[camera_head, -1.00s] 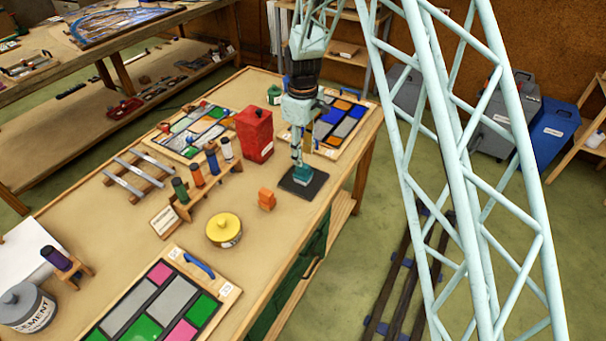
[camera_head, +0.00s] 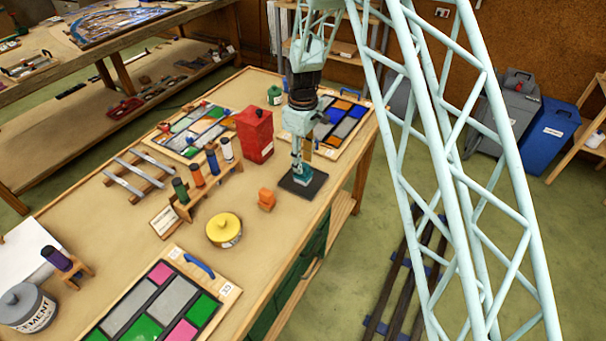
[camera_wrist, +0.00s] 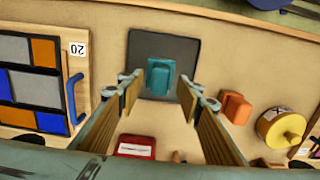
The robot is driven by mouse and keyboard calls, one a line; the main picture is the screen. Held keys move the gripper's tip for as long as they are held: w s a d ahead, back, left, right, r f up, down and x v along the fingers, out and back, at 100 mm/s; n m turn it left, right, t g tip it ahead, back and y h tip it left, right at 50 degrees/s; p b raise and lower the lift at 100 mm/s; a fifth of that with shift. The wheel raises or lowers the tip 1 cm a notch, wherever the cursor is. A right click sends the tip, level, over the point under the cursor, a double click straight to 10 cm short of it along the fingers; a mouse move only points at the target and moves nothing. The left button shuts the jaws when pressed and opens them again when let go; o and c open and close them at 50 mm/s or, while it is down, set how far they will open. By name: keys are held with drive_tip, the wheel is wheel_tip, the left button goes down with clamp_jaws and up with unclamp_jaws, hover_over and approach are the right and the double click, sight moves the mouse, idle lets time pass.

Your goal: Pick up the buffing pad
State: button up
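The buffing pad, which I take to be the teal block (camera_wrist: 160,77), sits on a dark square mat (camera_wrist: 185,50) in the wrist view. In the head view the mat (camera_head: 315,185) lies near the table's right edge, and the pad (camera_head: 301,178) is partly covered by my gripper. My gripper (camera_wrist: 160,90) is open and empty, pointing down above the pad. In the wrist view its fingers stand on either side of the pad, with a gap to each. I cannot tell whether the fingertips are down at the pad's height.
An orange block (camera_head: 267,199) and a yellow-lidded tin (camera_head: 224,231) stand in front of the mat. A red container (camera_head: 254,135) stands left of my gripper. A leaded panel (camera_head: 343,127) lies behind it. Bare tabletop surrounds the mat's near side.

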sight(303, 164)
drive_tip(key=shift+f, duration=1.9)
drive_tip(key=shift+c, duration=0.3)
drive_tip(key=c, duration=1)
drive_tip(key=shift+r, duration=0.25)
drive_tip(key=shift+r, duration=1.45)
drive_tip(key=shift+s+r, duration=0.15)
drive_tip(key=s+d+r+b, duration=0.1)
drive_tip(key=s+d, duration=0.3)
drive_tip(key=s, duration=1.1)
drive_tip(key=shift+d+r, duration=0.2)
